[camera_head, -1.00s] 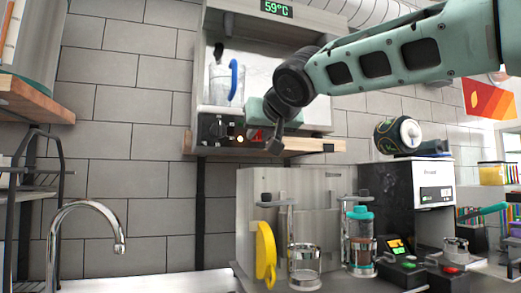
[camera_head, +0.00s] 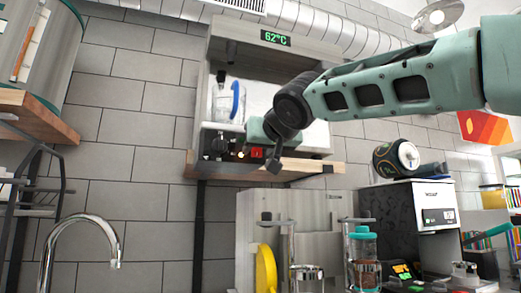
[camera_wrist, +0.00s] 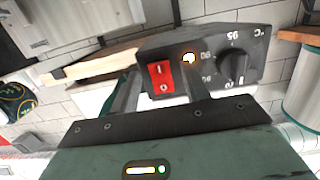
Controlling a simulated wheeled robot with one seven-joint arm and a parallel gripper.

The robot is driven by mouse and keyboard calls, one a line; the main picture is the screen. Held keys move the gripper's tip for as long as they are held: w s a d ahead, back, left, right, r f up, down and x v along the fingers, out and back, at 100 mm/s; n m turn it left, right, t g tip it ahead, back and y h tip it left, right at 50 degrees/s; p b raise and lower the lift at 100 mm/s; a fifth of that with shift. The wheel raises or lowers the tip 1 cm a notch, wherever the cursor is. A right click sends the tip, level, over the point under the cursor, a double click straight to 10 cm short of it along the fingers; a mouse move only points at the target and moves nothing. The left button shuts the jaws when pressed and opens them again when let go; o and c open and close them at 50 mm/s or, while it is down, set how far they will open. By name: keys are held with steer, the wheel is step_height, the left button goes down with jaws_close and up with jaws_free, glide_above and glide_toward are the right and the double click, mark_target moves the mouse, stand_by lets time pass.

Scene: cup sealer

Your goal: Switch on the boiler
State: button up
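The boiler (camera_head: 313,140) is a pale wall unit on a wooden shelf, with a green 62°C display (camera_head: 275,38) above it. Its dark control box (camera_head: 212,143) carries a red rocker switch (camera_head: 257,152), a lit indicator (camera_head: 240,155) and a knob. In the wrist view the red switch (camera_wrist: 160,78), glowing indicator (camera_wrist: 189,57) and black temperature knob (camera_wrist: 232,65) are close beyond the fingers. My gripper (camera_head: 274,160) is just right of the switch in the head view. Its fingers (camera_wrist: 160,98) are apart with nothing between them. Whether a fingertip touches the box is unclear.
A clear jug with a blue handle (camera_head: 236,100) stands on the boiler's left. The wooden shelf edge (camera_head: 300,168) runs below my gripper. A black can-shaped object (camera_head: 392,160) sits atop the machine at right. A faucet (camera_head: 85,225) is at lower left.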

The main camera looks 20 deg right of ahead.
steer(key=s+r+b, duration=0.2)
steer(key=s+b, duration=0.7)
steer(key=s, duration=0.8)
steer(key=shift+s+r, duration=0.15)
stand_by(0.4)
